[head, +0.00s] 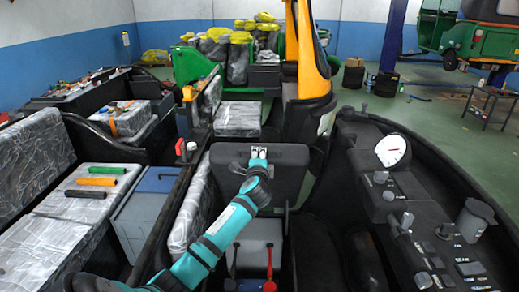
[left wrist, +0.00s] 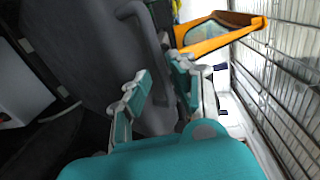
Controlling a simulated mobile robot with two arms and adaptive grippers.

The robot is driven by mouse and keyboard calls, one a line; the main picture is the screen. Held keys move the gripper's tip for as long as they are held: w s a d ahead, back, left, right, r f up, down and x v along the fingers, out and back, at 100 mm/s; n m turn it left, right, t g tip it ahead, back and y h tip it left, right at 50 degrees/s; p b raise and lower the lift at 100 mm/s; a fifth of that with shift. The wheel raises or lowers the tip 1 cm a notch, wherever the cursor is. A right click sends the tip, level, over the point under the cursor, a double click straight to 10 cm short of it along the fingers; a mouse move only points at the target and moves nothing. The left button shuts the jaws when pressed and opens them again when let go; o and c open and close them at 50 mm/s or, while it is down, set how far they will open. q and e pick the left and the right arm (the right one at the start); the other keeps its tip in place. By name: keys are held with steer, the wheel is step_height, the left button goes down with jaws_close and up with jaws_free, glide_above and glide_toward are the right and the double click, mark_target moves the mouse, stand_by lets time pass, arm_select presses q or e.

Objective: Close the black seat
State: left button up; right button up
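The black seat (head: 287,180) stands raised in the middle of the head view, its broad face toward me. Below it is an open compartment with a white container (head: 258,256). My left gripper (head: 258,153) reaches up in front of the seat, its fingertips near the upper edge. In the left wrist view, my left gripper (left wrist: 156,80) has its fingers spread apart. The dark seat panel (left wrist: 85,50) fills the view behind and beside them, and part of it shows between the fingers. Whether they touch it is unclear. My right gripper is not in view.
A dashboard with a white dial (head: 391,150) and levers is at the right. A yellow post (head: 309,60) stands behind the seat. At the left, a wrapped bench (head: 45,245) carries green, orange and black rolls. A grey-blue box (head: 146,205) stands between bench and seat.

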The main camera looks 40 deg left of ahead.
arm_select(q)
steer(key=shift+x, duration=2.3)
jaws_close()
steer(key=shift+f, duration=0.1)
